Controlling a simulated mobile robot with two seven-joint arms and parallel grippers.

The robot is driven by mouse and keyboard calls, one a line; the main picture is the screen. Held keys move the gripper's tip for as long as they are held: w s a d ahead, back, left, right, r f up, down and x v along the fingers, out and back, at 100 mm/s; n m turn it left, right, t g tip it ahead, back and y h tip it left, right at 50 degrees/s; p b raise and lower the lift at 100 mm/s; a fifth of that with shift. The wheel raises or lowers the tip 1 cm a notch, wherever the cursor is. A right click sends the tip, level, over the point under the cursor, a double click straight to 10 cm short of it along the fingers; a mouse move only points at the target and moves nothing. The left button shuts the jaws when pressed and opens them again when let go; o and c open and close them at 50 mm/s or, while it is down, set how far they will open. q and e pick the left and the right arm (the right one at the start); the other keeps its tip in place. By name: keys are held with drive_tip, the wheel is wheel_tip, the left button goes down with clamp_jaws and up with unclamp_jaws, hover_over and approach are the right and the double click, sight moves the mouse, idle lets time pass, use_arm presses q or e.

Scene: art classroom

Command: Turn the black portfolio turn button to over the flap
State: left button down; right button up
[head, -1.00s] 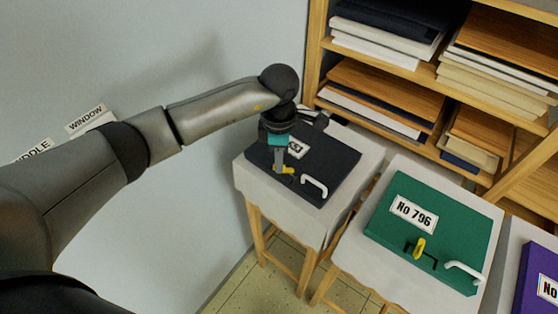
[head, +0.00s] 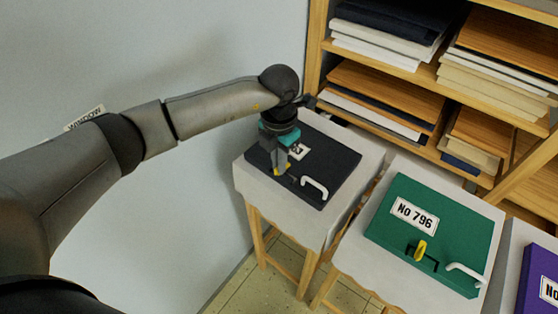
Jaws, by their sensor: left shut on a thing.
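The black portfolio (head: 325,160) lies on a cloth-covered stool in the middle of the head view, with a white handle (head: 314,187) at its front edge. Its yellow turn button (head: 276,171) is near the front left edge, partly hidden by my left gripper (head: 281,170). The left gripper points down from above and is shut on the turn button. The flap and the button's exact angle are hard to make out behind the fingers. My right gripper is not in view.
A green portfolio (head: 455,223) marked No 796, with its own yellow button (head: 420,250), lies on the neighbouring stool. A purple portfolio (head: 535,285) is at the right edge. A wooden shelf (head: 440,75) with stacked boards stands behind. The wall (head: 150,50) is at the left.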

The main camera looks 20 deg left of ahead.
use_arm(q)
drive_tip(key=shift+n, duration=0.5)
drive_tip(key=c, duration=1)
unclamp_jaws()
drive_tip(key=shift+r, duration=0.15)
wheel_tip(320, 180, up, 15)
drive_tip(key=shift+b, duration=0.45)
